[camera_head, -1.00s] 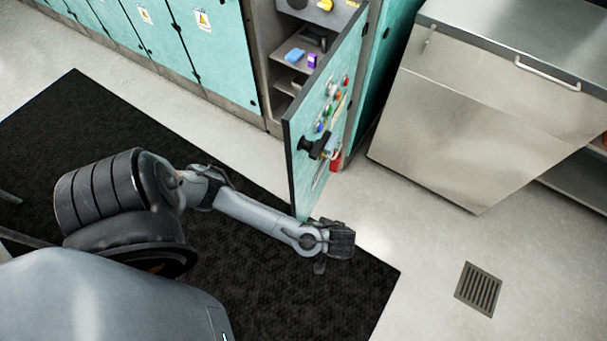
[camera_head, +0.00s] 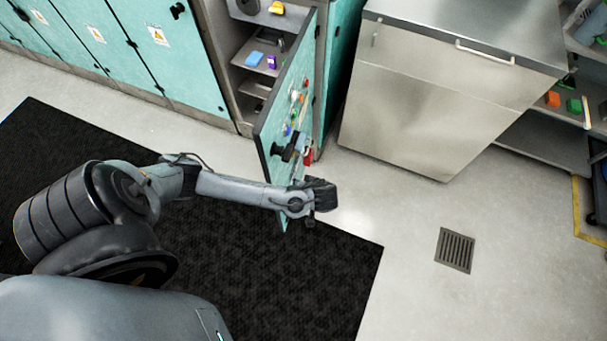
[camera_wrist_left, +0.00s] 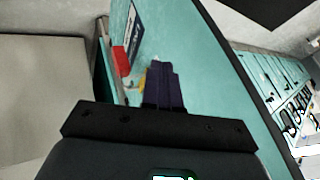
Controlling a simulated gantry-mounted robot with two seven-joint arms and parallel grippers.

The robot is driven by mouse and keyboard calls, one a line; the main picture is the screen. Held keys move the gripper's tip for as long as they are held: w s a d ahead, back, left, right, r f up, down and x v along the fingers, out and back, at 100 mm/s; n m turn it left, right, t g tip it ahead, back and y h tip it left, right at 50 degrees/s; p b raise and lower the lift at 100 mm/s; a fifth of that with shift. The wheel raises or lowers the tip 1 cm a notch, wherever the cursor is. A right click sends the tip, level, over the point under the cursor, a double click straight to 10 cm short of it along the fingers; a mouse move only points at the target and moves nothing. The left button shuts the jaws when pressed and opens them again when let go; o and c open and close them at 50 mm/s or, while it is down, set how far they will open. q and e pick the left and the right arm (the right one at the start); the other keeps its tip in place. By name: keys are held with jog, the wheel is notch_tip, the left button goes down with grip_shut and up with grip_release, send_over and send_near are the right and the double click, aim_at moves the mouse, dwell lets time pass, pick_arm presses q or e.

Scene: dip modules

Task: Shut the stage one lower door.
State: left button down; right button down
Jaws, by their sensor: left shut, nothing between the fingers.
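The open cabinet door (camera_head: 268,136) is teal with a dark edge and swings out toward me, standing well away from its frame. Its inner face carries a black latch or handle (camera_head: 290,149) and several small coloured items. My left gripper (camera_head: 322,196) is beside the lower part of the door, on its inner-face side. In the left wrist view the fingers (camera_wrist_left: 165,88) are together and empty, in front of the teal door panel (camera_wrist_left: 205,75). I cannot tell whether they touch it. My right gripper is not in view.
The open cabinet has shelves with a blue item (camera_head: 254,58) and a purple item (camera_head: 272,62). A steel cabinet (camera_head: 420,95) stands to the right. A black mat (camera_head: 290,290) lies under my arm. A floor drain (camera_head: 455,250) is at right, with clear floor around it.

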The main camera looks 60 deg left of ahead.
aim_at(281, 181)
pick_arm(q)
jog(key=s+a, duration=0.1)
jog(key=s+a+f, duration=0.1)
jog(key=a, duration=0.1)
jog(key=a+f, duration=0.1)
jog(key=shift+s+a+f, duration=0.2)
jog(key=shift+s+a, duration=0.15)
jog(key=shift+s, duration=0.05)
